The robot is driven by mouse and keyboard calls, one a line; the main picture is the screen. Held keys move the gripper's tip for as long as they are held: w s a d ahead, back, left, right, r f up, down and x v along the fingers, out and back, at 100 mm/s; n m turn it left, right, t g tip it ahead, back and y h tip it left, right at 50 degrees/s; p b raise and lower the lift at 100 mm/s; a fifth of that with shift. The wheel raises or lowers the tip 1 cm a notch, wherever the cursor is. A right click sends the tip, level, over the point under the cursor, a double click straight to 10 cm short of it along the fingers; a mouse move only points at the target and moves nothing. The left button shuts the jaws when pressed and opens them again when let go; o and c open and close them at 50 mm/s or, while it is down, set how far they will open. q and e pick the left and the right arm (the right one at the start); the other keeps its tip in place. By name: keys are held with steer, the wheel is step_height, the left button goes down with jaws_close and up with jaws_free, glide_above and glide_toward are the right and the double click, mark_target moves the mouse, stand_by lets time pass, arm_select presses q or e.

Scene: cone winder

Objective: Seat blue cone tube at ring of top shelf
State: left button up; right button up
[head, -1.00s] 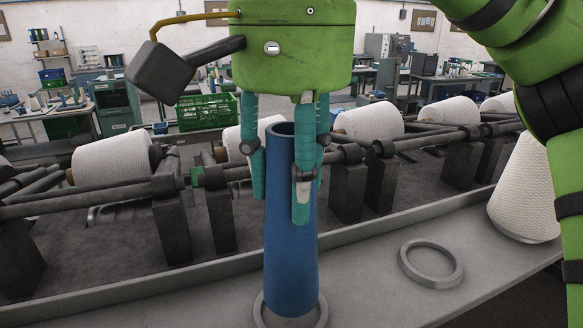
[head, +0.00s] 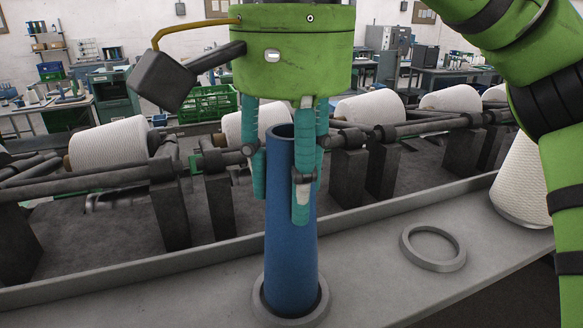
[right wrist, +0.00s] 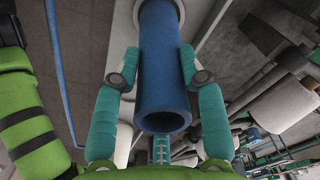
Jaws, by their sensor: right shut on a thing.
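The blue cone tube (head: 290,235) stands upright, with its open top between my right gripper's fingers and its lower end within the grey ring (head: 323,298) on the grey shelf. Ring rim shows around the tube's base; whether the bottom touches the shelf is hidden. My right gripper (head: 280,200) comes from above and is shut on the tube's upper part. In the right wrist view the teal fingers (right wrist: 160,65) press on both sides of the tube (right wrist: 163,95), whose open end faces the camera. My left gripper is not in view.
A second, empty grey ring (head: 460,260) lies on the shelf (head: 375,275) to the right. A white yarn cone (head: 520,185) stands beyond it. Behind the shelf's raised edge are dark bars and posts (head: 350,175) with several white cones. My right arm fills the upper right.

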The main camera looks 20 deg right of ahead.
mark_target(292, 131)
steer(key=shift+f, duration=0.5)
steer(key=o, duration=1.1)
steer(key=shift+r, duration=0.1)
steer(key=shift+s+r, duration=0.1)
steer(key=shift+r, duration=3.6)
